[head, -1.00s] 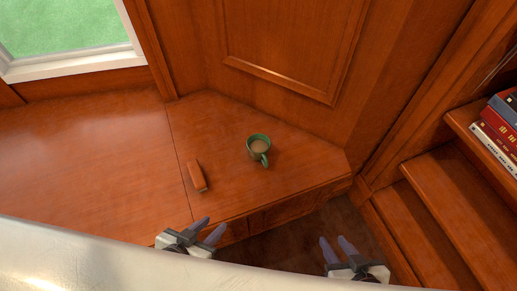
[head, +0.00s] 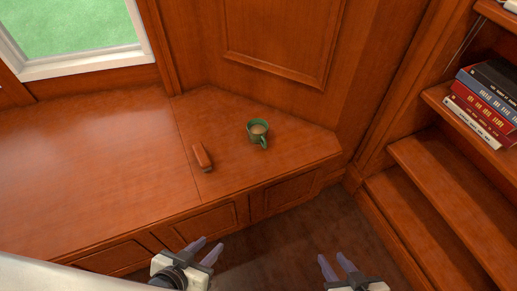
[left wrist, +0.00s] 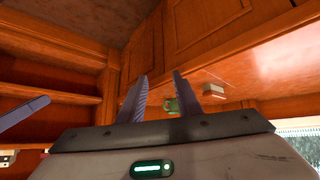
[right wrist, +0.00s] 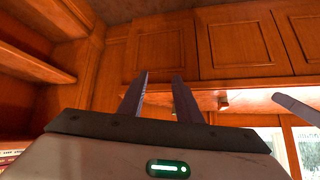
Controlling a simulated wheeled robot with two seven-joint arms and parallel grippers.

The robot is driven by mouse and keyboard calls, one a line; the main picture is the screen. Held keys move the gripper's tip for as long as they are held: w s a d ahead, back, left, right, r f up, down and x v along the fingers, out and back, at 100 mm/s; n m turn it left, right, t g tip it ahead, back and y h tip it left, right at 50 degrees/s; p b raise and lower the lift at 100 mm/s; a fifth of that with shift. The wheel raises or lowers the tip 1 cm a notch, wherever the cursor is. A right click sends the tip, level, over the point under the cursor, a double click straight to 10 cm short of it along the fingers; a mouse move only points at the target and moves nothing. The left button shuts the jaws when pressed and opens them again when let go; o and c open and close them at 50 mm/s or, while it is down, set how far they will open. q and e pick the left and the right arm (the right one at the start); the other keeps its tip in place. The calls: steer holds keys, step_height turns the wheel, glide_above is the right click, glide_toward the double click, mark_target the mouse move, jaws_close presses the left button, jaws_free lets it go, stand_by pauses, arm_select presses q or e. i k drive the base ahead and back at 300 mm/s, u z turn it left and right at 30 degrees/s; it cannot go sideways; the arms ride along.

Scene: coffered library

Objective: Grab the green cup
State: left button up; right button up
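The green cup (head: 257,132) stands upright on the wooden bench, with brown liquid inside and its handle toward me. My left gripper (head: 207,249) is open and empty, in front of the bench's front edge and left of the cup. My right gripper (head: 333,264) is open and empty, over the floor to the right of the cup. Neither gripper touches the cup.
A small brown block-like object (head: 202,157) lies on the bench (head: 100,170) left of the cup. A panelled wall rises behind. Wooden shelves (head: 440,200) with stacked books (head: 485,103) stand at the right. The bench around the cup is otherwise clear.

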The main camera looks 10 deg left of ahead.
mark_target(257, 128)
steer(key=z, duration=0.45)
steer(key=i, duration=0.55)
steer(key=u, duration=1.4)
